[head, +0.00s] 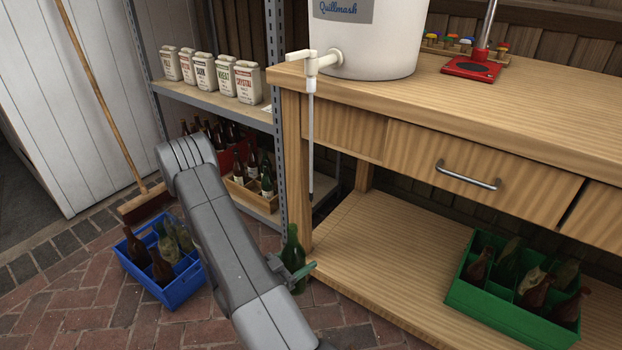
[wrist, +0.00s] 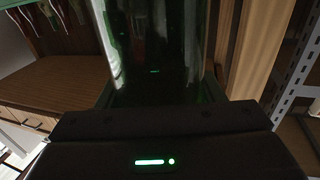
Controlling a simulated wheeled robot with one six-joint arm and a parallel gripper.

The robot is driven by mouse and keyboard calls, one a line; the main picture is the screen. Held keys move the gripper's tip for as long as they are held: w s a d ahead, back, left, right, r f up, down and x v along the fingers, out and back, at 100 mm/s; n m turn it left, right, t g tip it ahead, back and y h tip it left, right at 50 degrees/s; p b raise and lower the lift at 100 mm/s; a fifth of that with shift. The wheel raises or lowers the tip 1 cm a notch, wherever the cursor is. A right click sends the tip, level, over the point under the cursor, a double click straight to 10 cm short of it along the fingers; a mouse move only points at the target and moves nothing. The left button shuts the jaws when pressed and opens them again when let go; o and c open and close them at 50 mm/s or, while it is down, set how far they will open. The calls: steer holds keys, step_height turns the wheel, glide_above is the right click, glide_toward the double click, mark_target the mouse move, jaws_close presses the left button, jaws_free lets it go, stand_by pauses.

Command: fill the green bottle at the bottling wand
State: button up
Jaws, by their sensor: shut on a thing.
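The green bottle (head: 293,255) is upright beside the bench's left front leg, low down near the brick floor. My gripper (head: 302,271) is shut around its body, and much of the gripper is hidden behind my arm. In the wrist view the green glass (wrist: 155,45) fills the upper middle, right in front of the gripper (wrist: 155,105). The bottling wand (head: 311,140) hangs straight down from the white tap (head: 313,62) of the bucket. The wand's lower tip is above the bottle and a little right of its neck in the head view, apart from it.
The bench (head: 450,95) has a drawer and a lower shelf (head: 370,245). A green crate (head: 500,315) of bottles stands on that shelf. A blue crate (head: 170,290) with bottles stands on the bricks at left. A metal rack (head: 215,98) and a broom (head: 145,204) stand behind.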

mark_target(291, 272)
steer(key=shift+s+a, duration=0.8)
steer(key=shift+s, duration=0.3)
steer(key=shift+s+a, duration=0.75)
steer(key=shift+s, duration=0.3)
steer(key=shift+s+a, duration=0.8)
steer(key=shift+s, duration=0.3)
steer(key=shift+s+a, duration=0.1)
